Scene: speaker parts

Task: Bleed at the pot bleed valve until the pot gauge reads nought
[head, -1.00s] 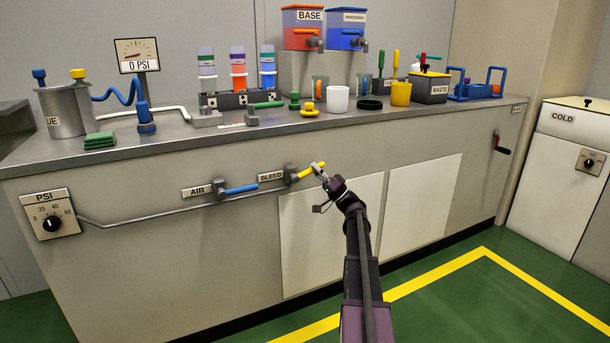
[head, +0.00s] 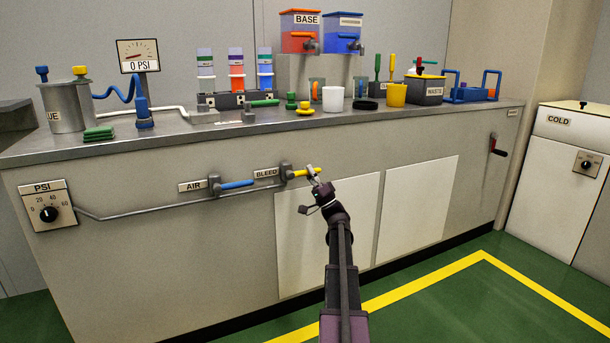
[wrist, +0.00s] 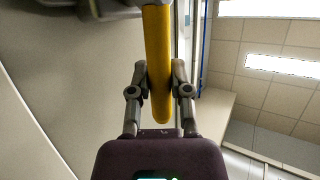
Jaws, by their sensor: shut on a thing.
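The bleed valve's yellow lever (head: 301,173) sticks out to the right of its grey body on the bench front, beside the BLEED label (head: 266,174). It lies nearly level, in line with the pipe. My gripper (head: 313,173) is shut on the lever's outer end. In the wrist view the yellow lever (wrist: 157,50) runs down between my gripper's two fingers (wrist: 160,85). The pot gauge (head: 138,56) stands behind the bench top and its plate reads 0 PSI; its needle is too small to read exactly. The grey pot (head: 68,108) stands at the left.
The blue AIR lever (head: 236,184) is left of the bleed valve on the same pipe, also nearly level. A PSI dial (head: 48,213) is at the far left of the bench front. Green floor (head: 440,310) in front is clear.

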